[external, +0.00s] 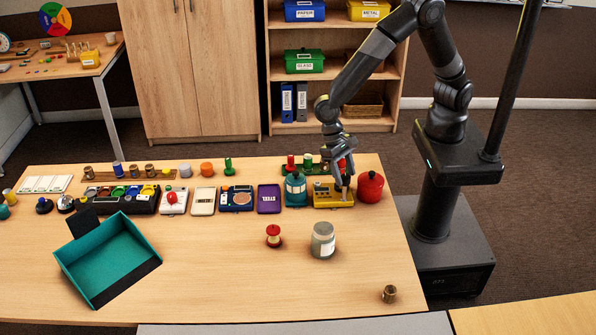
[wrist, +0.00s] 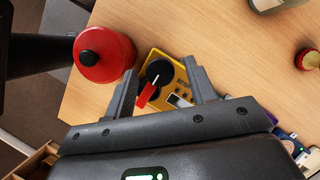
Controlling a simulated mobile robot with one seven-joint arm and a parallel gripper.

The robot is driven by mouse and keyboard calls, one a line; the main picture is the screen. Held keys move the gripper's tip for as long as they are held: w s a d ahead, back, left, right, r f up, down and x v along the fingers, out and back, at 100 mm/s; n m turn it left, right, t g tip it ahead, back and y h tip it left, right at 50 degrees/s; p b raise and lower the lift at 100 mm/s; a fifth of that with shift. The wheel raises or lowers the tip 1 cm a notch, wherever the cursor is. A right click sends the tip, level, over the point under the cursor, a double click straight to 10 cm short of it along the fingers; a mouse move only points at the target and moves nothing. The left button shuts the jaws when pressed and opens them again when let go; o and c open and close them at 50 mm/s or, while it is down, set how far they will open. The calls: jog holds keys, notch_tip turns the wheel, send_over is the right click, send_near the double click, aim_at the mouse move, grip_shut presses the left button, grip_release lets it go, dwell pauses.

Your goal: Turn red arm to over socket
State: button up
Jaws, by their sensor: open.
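A yellow box (external: 325,198) stands near the back right of the table. In the wrist view the yellow box (wrist: 180,77) carries a round black knob (wrist: 160,71) with a red arm (wrist: 147,96) angled down-left from it. My gripper (wrist: 160,67) is open, one finger on each side of the knob and red arm; I cannot tell whether either finger touches them. In the external view my gripper (external: 344,180) points down over the box and hides part of it. I cannot make out a socket clearly on the box.
A red lidded pot (external: 370,187) stands close to the right of the box, and a teal lidded container (external: 296,190) close to its left. A glass jar (external: 323,241) and a red spool (external: 273,236) stand in front. A teal tray (external: 108,262) lies at left.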

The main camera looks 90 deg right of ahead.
jog(key=shift+f, duration=0.1)
jog(key=shift+c, duration=0.2)
jog(key=c, duration=0.9)
jog(key=shift+n, duration=0.6)
jog(key=o, duration=0.9)
jog(key=shift+o, duration=0.2)
jog(key=v, duration=1)
jog(key=shift+w+r, duration=0.25)
jog(key=shift+r, duration=0.1)
jog(key=shift+a, duration=0.1)
